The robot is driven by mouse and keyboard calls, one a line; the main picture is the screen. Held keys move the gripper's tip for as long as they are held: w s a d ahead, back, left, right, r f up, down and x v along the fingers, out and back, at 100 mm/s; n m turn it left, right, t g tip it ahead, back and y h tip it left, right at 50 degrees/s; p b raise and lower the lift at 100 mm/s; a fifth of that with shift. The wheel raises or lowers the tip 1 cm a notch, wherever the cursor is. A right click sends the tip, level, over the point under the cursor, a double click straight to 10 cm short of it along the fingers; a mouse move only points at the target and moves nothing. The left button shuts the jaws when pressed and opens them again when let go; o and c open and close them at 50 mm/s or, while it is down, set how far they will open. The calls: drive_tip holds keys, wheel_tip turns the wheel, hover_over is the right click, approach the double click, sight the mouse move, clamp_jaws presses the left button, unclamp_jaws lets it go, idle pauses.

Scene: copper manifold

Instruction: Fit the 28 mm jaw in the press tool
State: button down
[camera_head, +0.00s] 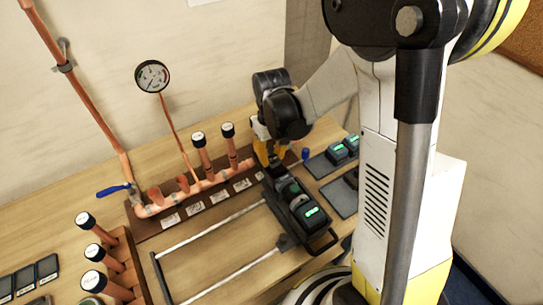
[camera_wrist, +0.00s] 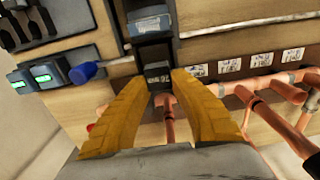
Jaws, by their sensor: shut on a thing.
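The press tool (camera_head: 308,210) is a dark body with a green-lit display, lying on the bench in the head view; its grey end (camera_wrist: 150,24) shows at the top of the wrist view. My gripper (camera_head: 270,158) has yellow fingers and is at the far end of the tool. In the wrist view, my gripper (camera_wrist: 157,80) is shut on a small dark jaw (camera_wrist: 158,77) with a pale label, perhaps 28. The jaw lies in line with the dark front of the tool; I cannot tell whether it is seated. In the head view the fingers largely hide it.
The copper manifold (camera_head: 190,188) with upright capped pipes stands close left of my gripper. A gauge (camera_head: 152,76) rises behind it. Battery units (camera_head: 338,152) with green displays and a blue item (camera_head: 305,154) lie to the right. Dark pieces (camera_head: 27,280) lie at the lower left.

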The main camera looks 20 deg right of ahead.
drive_tip(key=shift+f+b, duration=0.4)
drive_tip(key=shift+f, duration=0.05)
drive_tip(key=c, duration=0.7)
unclamp_jaws()
drive_tip(key=shift+r, duration=0.15)
drive_tip(key=shift+r+p, duration=2.75)
drive_tip(key=shift+r, duration=1.15)
drive_tip(key=shift+s+b, duration=0.1)
drive_tip(key=shift+b, duration=0.35)
